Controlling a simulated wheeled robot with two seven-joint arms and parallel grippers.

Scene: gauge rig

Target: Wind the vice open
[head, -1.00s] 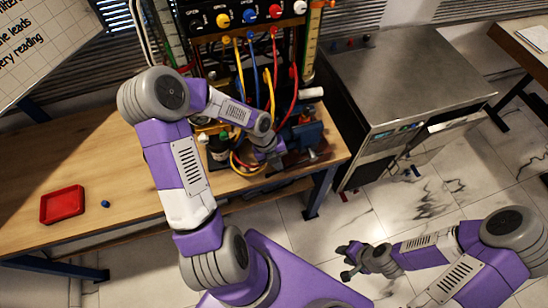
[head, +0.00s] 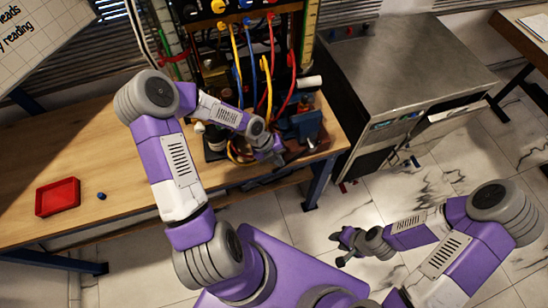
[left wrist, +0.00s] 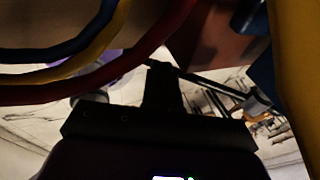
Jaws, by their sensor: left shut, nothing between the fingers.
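The blue vice (head: 308,123) stands at the right front corner of the wooden bench. In the left wrist view, a dark bar with a grey end knob (left wrist: 257,104), apparently the vice's handle, runs from behind my fingers to the right. A blue part, likely the vice body (left wrist: 263,75), is at the right. My left gripper (head: 274,152) is just in front and left of the vice at the bench edge. Its fingers (left wrist: 160,82) are shut and empty; I cannot tell whether they touch the bar. My right gripper (head: 342,245) hangs open and empty over the floor.
Red, yellow and blue leads (head: 266,80) hang from the panel and loop close to my left gripper; they cross the left wrist view. A red tray (head: 58,197) and a blue ball (head: 101,196) lie left. A metal cabinet (head: 395,60) stands right.

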